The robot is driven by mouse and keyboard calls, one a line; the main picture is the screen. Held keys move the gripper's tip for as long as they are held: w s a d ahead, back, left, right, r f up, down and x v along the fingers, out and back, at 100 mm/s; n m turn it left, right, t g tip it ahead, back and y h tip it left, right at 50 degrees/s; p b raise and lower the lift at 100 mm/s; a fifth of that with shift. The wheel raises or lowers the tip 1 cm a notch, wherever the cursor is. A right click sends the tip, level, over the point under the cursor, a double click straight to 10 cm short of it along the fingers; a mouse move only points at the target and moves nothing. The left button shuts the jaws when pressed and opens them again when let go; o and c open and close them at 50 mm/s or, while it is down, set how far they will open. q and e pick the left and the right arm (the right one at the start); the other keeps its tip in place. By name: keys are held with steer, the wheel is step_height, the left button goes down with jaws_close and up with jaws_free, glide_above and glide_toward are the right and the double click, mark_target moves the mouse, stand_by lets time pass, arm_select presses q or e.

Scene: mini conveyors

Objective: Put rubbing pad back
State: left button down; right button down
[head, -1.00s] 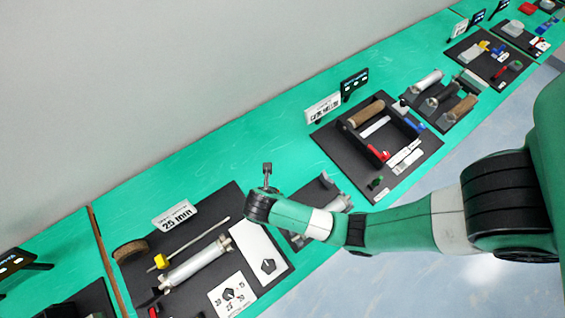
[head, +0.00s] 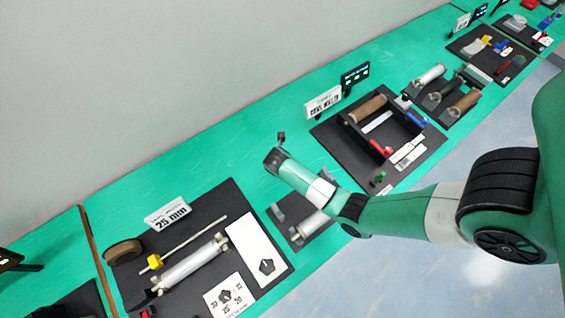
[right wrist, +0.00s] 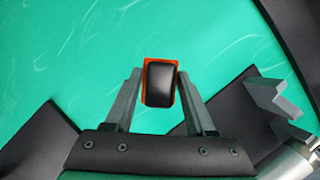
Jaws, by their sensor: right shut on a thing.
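The rubbing pad (right wrist: 160,84), a black block with an orange edge, is between the fingertips of my right gripper (right wrist: 156,88) in the right wrist view. The gripper is shut on it and holds it above the green table. In the head view my right gripper (head: 281,140) is small and seen mostly from behind, over bare green table between two black boards. The pad cannot be made out clearly there. My left gripper is in neither view.
A black board (head: 190,215) with a metal roller, rod and white cards lies at lower left. A small black holder (head: 277,214) with a roller sits by my arm. Another board (head: 335,147) with a brown roller is to the right. Bare green table (head: 245,165) lies behind.

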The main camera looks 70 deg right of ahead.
step_height(320, 180, down, 4)
steer(key=shift+d+r+b, duration=0.15)
steer(key=shift+b, duration=0.5)
steer(key=shift+r, duration=0.1)
steer(key=c, duration=0.7)
jaws_free()
steer(key=shift+f, duration=0.2)
steer(key=o, duration=0.5)
steer(key=shift+c, duration=0.2)
